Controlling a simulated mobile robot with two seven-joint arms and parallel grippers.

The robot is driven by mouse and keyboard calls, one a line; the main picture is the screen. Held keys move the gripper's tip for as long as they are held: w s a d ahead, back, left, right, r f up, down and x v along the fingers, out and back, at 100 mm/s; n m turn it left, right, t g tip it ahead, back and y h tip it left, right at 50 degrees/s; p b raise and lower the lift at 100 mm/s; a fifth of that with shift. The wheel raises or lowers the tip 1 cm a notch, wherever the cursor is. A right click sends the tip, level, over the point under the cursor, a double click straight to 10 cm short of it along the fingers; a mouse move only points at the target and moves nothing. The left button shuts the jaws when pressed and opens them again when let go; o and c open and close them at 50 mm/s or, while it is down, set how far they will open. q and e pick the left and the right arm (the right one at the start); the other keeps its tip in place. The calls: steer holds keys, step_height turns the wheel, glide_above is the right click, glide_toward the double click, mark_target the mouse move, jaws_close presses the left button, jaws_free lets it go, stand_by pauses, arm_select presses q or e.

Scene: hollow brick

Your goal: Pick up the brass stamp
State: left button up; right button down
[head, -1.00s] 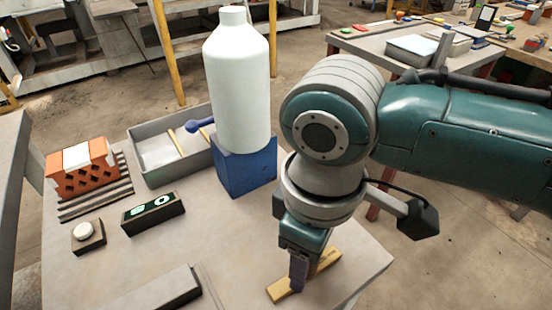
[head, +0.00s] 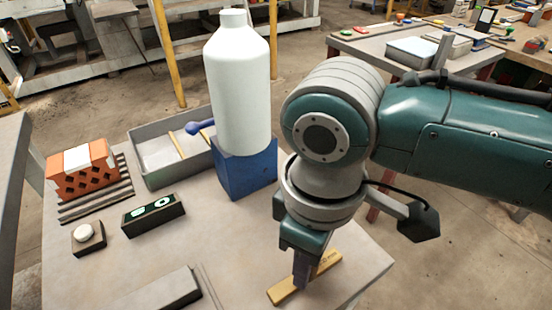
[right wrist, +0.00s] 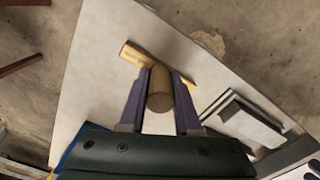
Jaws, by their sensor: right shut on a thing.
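The brass stamp (head: 325,268) is a yellow bar with lettering on top, near the table's right front corner. In the right wrist view the bar (right wrist: 135,55) lies behind a brown round handle (right wrist: 160,98). My right gripper (head: 302,283) comes down over the stamp from above. In the right wrist view its purple fingers (right wrist: 159,100) are shut on the handle, one on each side. The fingers hide the handle in the head view. I cannot tell whether the bar touches the table. My left gripper is not in view.
A white bottle (head: 240,95) stands on a blue block (head: 247,178) behind the gripper. A grey tray (head: 150,182), an orange hollow brick (head: 98,180), a display box (head: 153,215) and a button box (head: 88,245) are left. A grey block (head: 165,290) lies at the front.

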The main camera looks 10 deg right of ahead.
step_height(320, 180, up, 20)
steer(key=p, duration=0.5)
